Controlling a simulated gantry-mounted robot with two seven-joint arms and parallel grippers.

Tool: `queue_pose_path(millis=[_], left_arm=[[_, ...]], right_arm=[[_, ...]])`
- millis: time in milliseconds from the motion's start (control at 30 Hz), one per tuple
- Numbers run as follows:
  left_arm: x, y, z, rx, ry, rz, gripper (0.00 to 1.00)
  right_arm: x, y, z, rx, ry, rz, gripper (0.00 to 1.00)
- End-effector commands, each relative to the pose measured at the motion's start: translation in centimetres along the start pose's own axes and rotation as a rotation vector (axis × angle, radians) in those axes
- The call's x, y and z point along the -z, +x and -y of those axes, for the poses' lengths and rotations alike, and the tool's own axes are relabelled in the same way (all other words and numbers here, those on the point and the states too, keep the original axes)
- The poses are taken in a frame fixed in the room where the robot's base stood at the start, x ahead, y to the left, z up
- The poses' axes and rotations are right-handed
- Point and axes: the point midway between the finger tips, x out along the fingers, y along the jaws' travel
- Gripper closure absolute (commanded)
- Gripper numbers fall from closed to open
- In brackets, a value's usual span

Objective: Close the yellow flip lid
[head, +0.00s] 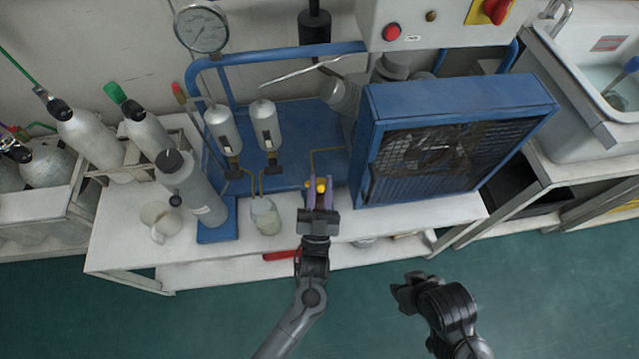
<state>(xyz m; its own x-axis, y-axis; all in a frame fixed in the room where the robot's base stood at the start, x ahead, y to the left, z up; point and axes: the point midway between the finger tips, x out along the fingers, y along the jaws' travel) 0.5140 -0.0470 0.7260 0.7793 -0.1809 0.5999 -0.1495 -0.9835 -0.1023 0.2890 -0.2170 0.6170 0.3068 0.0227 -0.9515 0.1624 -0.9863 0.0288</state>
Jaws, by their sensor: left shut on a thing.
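A small yellow part (320,187), which I take to be the yellow flip lid, shows at the tips of my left gripper (320,195), at the front edge of the blue panel base. My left gripper is shut on it, with its purple-grey fingers on either side. The fingers hide most of the lid and whatever it is hinged to. Whether the lid stands up or lies flat is too small to tell. My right gripper (405,292) is low on the right, over the floor, away from the bench. Its fingers cannot be made out clearly.
A blue-framed compressor (460,95) stands close right of my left gripper. A glass beaker (265,216), a grey filter cylinder (190,188) and a white mug (160,220) stand to its left on the white bench (125,255). Two silver canisters (223,128) stand behind. The front floor is clear.

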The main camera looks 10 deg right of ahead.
Motion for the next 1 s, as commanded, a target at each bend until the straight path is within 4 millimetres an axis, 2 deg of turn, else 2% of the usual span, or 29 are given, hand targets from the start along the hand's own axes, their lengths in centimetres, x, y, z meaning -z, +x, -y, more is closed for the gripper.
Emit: queue_pose_path(millis=[33, 200, 233, 333, 767, 867, 1000], left_arm=[[-0.7, -0.6, -0.1, -0.006, 0.000, 0.021, 1.00], [-0.7, -0.6, -0.1, -0.006, 0.000, 0.021, 1.00], [-0.7, -0.6, -0.1, -0.006, 0.000, 0.021, 0.69], [-0.7, -0.6, 0.0, -0.005, 0.001, 0.019, 0.55], [-0.2, -0.3, 0.0, -0.002, 0.001, 0.008, 0.55], [-0.2, -0.9, 0.0, -0.002, 0.001, 0.009, 0.55], [-0.2, -2.7, 0.0, -0.002, 0.001, 0.010, 0.55]], right_arm=[[0.0, 0.1, 0.0, 0.000, 0.000, 0.000, 0.57], [-0.1, 0.1, -0.1, -0.003, -0.003, 0.000, 0.57], [-0.1, 0.1, -0.1, -0.003, -0.004, 0.001, 0.57], [0.0, 0.1, -0.2, -0.006, -0.007, 0.000, 0.57], [0.0, 0.0, -0.2, -0.007, -0.009, 0.001, 0.57], [0.0, -0.2, -0.2, -0.005, -0.006, 0.001, 0.57], [0.2, -0.7, -0.1, -0.004, -0.004, 0.000, 0.57]])
